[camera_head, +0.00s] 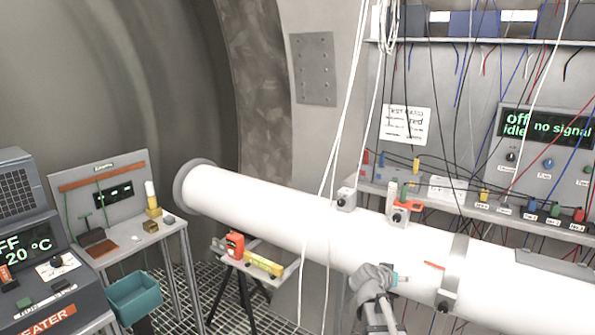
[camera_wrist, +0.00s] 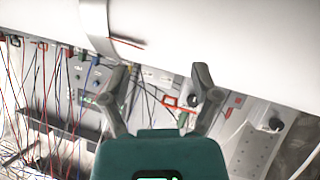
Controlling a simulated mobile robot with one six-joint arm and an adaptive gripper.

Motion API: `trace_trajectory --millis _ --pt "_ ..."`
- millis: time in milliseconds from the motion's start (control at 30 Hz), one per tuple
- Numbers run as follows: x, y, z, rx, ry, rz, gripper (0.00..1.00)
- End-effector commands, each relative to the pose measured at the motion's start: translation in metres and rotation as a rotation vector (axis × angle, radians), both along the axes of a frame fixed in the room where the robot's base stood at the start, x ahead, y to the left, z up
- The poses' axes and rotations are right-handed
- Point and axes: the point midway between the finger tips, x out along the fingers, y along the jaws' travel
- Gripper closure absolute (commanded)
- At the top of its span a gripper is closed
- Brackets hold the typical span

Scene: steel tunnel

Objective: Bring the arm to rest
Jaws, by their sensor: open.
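My gripper (camera_wrist: 160,78) shows in the wrist view with its two dark fingers spread wide apart and nothing between them. Its teal body fills the bottom middle of that view. The fingertips are below the long white pipe (camera_wrist: 230,35); I cannot tell the gap to it. In the head view my grey arm rises from the bottom edge in front of the white pipe (camera_head: 285,222), with a small teal part at its right side. The fingers cannot be made out there.
Cables hang in front of the pipe and the panel (camera_head: 545,150) reading "off idle no signal". A small stand (camera_head: 285,270) carries a red and a yellow tool. A heater console (camera_head: 40,250), a side table (camera_head: 135,240) and a teal bin (camera_head: 133,297) stand at left.

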Motion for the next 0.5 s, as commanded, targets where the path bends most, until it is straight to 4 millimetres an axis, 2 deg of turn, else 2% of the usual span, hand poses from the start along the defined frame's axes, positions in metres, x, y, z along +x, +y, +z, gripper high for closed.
trace_trajectory --millis 33,267,500 --pt "-0.015 0.003 -0.01 0.03 0.055 -0.005 0.21" --pt "-0.073 0.027 -0.054 0.196 0.342 0.031 0.21" --pt "-0.136 0.071 -0.088 0.397 0.637 0.18 0.21"
